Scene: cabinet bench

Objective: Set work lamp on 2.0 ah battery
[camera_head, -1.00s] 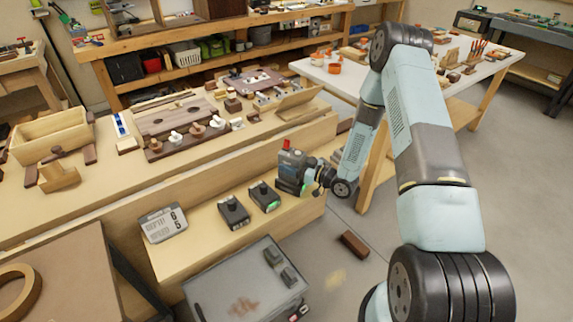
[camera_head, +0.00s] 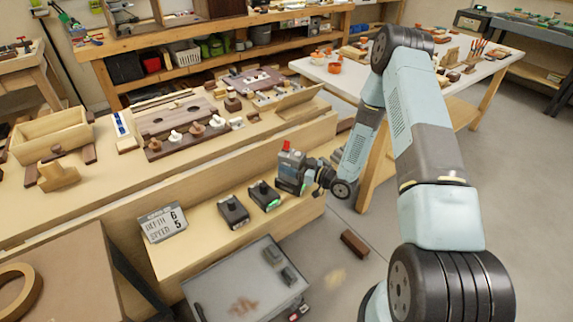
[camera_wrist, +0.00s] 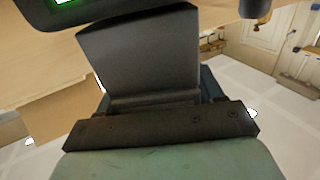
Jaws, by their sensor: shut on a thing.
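My gripper (camera_head: 309,180) is shut on a dark grey block-shaped tool with a red top, taken to be the work lamp (camera_head: 291,167). It is upright at the right end of the low wooden shelf. In the wrist view, a dark grey panel (camera_wrist: 140,60) fills the middle, and a black edge with a green display (camera_wrist: 65,3) shows at the top left.
A grey sign (camera_head: 163,222) reading depth and speed stands on the shelf's left part. A grey cabinet (camera_head: 235,285) with small dark blocks is in front. The bench (camera_head: 85,190) behind carries wooden parts. A brown block (camera_head: 354,243) lies on the floor.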

